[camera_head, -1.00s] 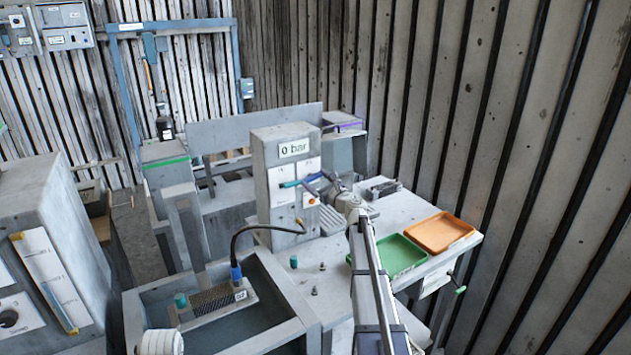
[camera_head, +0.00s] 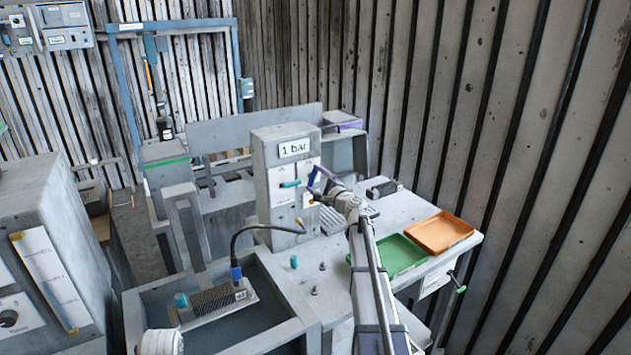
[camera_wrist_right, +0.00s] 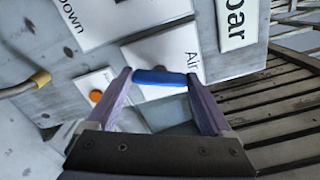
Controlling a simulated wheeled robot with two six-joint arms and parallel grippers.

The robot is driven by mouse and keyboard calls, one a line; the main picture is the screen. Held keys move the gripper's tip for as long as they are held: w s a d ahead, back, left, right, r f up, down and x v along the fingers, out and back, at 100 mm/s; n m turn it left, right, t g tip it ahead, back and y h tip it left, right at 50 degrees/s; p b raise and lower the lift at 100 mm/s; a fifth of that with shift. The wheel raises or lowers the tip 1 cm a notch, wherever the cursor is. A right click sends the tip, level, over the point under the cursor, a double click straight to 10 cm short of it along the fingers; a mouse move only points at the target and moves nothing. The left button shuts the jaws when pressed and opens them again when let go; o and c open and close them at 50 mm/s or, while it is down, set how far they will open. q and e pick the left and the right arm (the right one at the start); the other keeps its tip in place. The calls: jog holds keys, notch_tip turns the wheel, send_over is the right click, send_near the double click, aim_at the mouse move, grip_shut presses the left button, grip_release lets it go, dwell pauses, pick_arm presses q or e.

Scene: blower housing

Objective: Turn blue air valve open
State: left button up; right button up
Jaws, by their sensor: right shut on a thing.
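The blue air valve handle (camera_wrist_right: 160,77) lies between the fingers of my right gripper (camera_wrist_right: 159,75), one finger at each end, on a white plate marked "Air" (camera_wrist_right: 172,52). In the head view the handle (camera_head: 312,176) looks steeply upright, partly covered by my right gripper (camera_head: 319,181) at the front of the grey valve box (camera_head: 263,187). The sign (camera_head: 294,148) on the box reads "1 bar".
A teal handle (camera_head: 290,184) sits left of the blue one. An orange button (camera_wrist_right: 96,96) is close to the gripper. A green tray (camera_head: 402,256) and an orange tray (camera_head: 440,232) lie on the bench to the right. A black hose (camera_head: 255,227) leaves the box.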

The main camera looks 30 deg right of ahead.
jog(key=shift+n, duration=2.3)
jog(key=shift+a, duration=0.1)
jog(key=o, duration=1.1)
jog(key=shift+o, duration=0.2)
jog(key=shift+s, duration=0.1)
jog(key=s, duration=0.7)
jog(key=shift+s+d, duration=0.2)
jog(key=shift+s, duration=0.2)
jog(key=shift+w, duration=0.15)
jog(key=shift+w+a, duration=0.1)
jog(key=shift+w, duration=3.75)
